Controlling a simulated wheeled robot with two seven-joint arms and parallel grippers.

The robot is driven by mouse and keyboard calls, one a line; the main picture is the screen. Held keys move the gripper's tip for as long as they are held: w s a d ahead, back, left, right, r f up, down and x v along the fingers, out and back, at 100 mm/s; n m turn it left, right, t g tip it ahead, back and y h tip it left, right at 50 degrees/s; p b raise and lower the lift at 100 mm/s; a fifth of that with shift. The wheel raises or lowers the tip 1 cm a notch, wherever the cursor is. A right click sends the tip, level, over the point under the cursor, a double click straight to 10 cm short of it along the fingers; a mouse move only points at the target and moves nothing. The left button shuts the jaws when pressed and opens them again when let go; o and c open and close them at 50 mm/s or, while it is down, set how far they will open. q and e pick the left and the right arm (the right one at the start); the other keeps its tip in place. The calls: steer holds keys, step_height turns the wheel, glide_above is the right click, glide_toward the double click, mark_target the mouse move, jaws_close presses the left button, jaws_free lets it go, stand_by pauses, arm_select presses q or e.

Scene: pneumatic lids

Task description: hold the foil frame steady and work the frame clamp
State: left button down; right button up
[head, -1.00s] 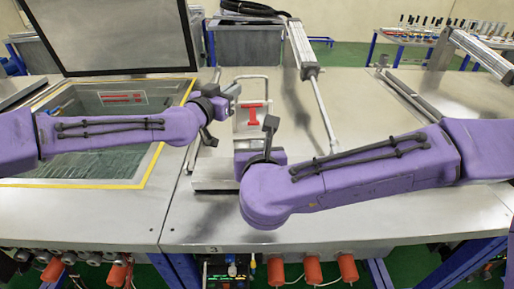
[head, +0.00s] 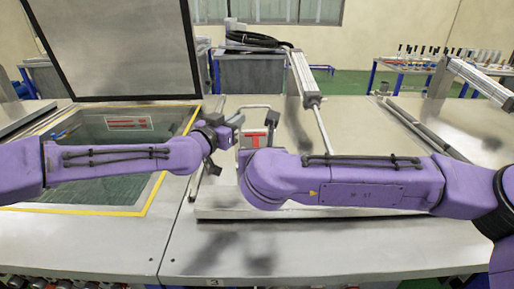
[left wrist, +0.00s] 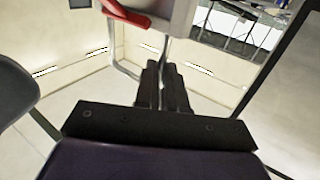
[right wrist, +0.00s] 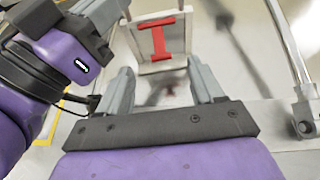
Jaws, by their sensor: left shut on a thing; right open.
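The foil frame (head: 253,107), a bent metal tube around a pale panel, stands at the middle of the bench. A red I-shaped part, which I take as the frame clamp (head: 257,140), sits on its face; it also shows in the right wrist view (right wrist: 159,37). My left gripper (head: 238,122) is at the frame's left side, shut on its tube. In the left wrist view its fingers (left wrist: 164,70) meet at the tube, below a red part. My right gripper (right wrist: 163,80) is open and empty, facing the panel and apart from it. My right arm hides it in the head view.
A glass-topped tank with a yellow border (head: 120,211) and a raised dark-rimmed lid (head: 120,50) are at the left. A pneumatic cylinder (head: 304,78) with its rod slopes down behind my right arm. The bench front (head: 300,245) is clear.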

mark_target(256, 144)
steer(key=x, duration=0.7)
steer(key=shift+w+f, duration=0.15)
steer(key=shift+w, duration=0.2)
steer(key=c, duration=1)
steer(key=shift+o, duration=0.2)
steer(key=t, duration=0.1)
steer(key=f+t, duration=0.1)
steer(key=shift+w+f+t, duration=0.1)
steer(key=shift+w+t, duration=0.1)
steer(key=shift+t, duration=0.2)
steer(key=shift+w+f+t, duration=0.15)
steer(key=shift+t, duration=0.45)
steer(key=shift+w+f+t, duration=0.15)
steer(key=shift+t, duration=0.45)
steer(key=o, duration=1)
steer(key=shift+c, duration=0.2)
